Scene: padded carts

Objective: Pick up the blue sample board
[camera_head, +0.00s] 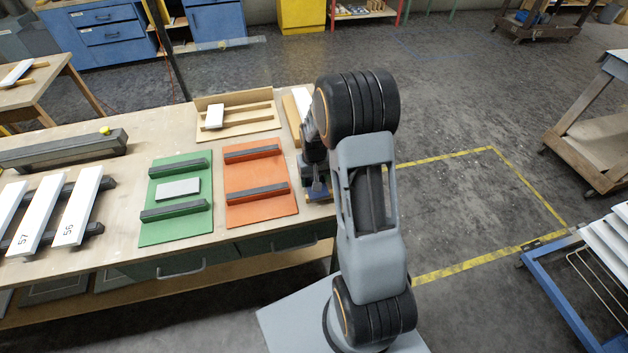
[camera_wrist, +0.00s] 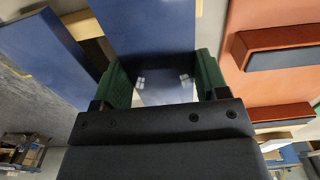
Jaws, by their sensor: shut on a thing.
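The blue sample board (camera_wrist: 150,30) fills the upper middle of the wrist view. My gripper (camera_wrist: 165,85) is shut on it, with one green-padded finger on each side. In the head view my gripper (camera_head: 317,188) is at the right end of the workbench, just right of the orange base. A small blue patch shows there under my arm, but I cannot tell whether it is the board. The board's far end runs out of the wrist view. Whether it touches anything below cannot be told.
On the workbench (camera_head: 110,150) are an orange base (camera_head: 262,212) and a green base (camera_head: 160,230) bearing a grey board (camera_head: 178,188). White boards (camera_head: 77,205) lie at the left. Another blue panel (camera_wrist: 40,50) shows left in the wrist view. Taped floor right of the bench is clear.

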